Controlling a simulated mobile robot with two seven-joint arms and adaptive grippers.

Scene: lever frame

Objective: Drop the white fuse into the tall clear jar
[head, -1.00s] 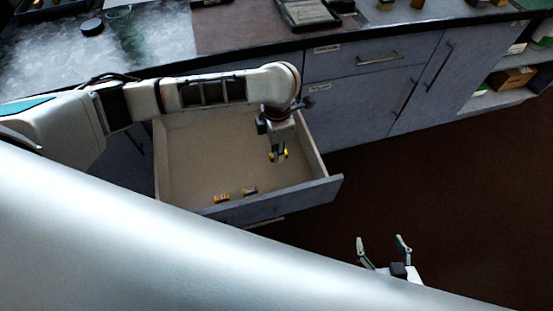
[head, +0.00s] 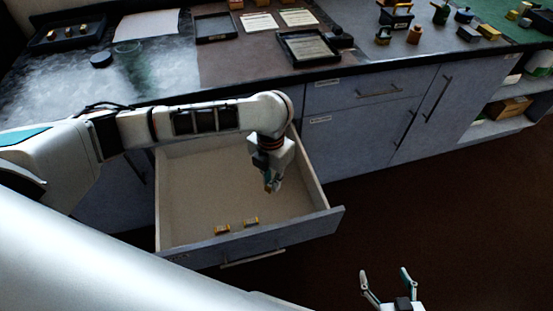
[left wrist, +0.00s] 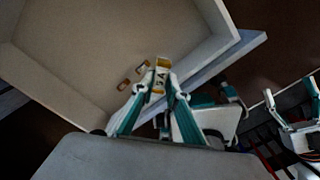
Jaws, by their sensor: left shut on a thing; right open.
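My left gripper (head: 270,186) is over the open drawer, shut on the white fuse. In the left wrist view the fuse (left wrist: 160,74) shows pale with brass-coloured ends between the fingertips (left wrist: 158,88). In the head view the fingers mostly hide it. A clear, greenish jar (head: 131,62) stands on the worktop at the upper left, well away from the left gripper. My right gripper (head: 388,285) is open and empty at the lower right, over the floor.
Two more fuses (head: 222,229) (head: 250,221) lie on the drawer floor near its front (head: 290,236). A black round lid (head: 101,60) sits left of the jar. A dark tray (head: 45,42) with several fuses is behind. Black frames (head: 308,46) lie right of the jar.

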